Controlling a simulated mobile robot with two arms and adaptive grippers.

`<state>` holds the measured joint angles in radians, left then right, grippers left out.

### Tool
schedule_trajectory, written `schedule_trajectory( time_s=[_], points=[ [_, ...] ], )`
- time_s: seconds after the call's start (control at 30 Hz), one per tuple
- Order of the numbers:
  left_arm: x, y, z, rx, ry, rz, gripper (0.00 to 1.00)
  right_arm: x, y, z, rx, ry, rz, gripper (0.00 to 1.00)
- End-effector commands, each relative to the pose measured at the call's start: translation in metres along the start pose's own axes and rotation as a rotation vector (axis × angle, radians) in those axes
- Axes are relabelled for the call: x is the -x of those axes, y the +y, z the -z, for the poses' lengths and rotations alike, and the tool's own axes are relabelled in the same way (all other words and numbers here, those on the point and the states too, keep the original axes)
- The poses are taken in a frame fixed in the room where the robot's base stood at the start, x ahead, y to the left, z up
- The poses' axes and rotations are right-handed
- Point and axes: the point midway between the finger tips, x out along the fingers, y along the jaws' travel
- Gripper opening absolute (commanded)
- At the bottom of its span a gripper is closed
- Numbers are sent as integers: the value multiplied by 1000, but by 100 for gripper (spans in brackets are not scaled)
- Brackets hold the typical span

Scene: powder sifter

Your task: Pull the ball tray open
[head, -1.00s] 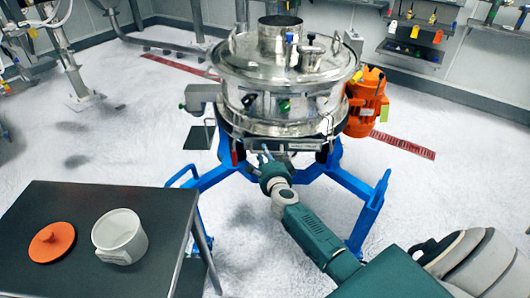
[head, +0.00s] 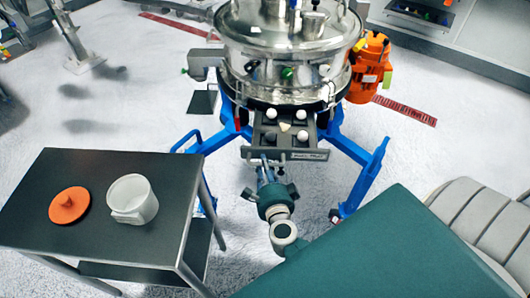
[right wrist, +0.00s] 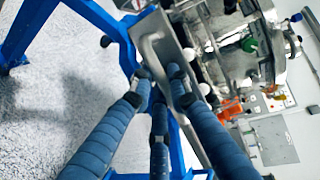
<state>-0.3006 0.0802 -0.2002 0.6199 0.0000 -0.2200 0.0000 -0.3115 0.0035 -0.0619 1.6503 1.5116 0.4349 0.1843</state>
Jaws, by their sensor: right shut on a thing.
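The ball tray (head: 308,155) is a dark grey drawer under the steel sifter (head: 285,62). In the right wrist view, the blue fingers of my right gripper (right wrist: 160,78) close on the grey metal front of the tray (right wrist: 155,35). The exact grip on the handle is hard to see. My left gripper is not in view.
A dark side table (head: 60,170) at the left holds an orange lid (head: 69,205) and a white tub (head: 132,200). Blue frame legs (head: 362,185) spread on both sides of the tray. An orange motor (head: 370,68) is on the sifter's right. Pale floor lies between table and frame.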

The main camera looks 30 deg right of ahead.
Motion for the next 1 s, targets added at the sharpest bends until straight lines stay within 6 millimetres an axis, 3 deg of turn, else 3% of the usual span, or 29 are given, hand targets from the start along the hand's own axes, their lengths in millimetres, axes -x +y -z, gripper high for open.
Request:
schedule_trajectory(
  time_s=[0.2, 0.57, 0.6, 0.7, 1.0],
  points=[
    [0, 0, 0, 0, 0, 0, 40, 13, 2, -3, 0, 2, 1, 0],
    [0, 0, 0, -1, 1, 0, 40, 14, 2, -3, -1, 2, 1, 0],
    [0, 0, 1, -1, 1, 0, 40, 14, 2, -3, -1, 1, 1, 19],
    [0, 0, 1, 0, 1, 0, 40, 14, 2, -3, -1, 1, 1, 35],
    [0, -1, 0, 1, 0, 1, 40, 15, 3, -3, 0, 0, 0, 35]
  ],
)
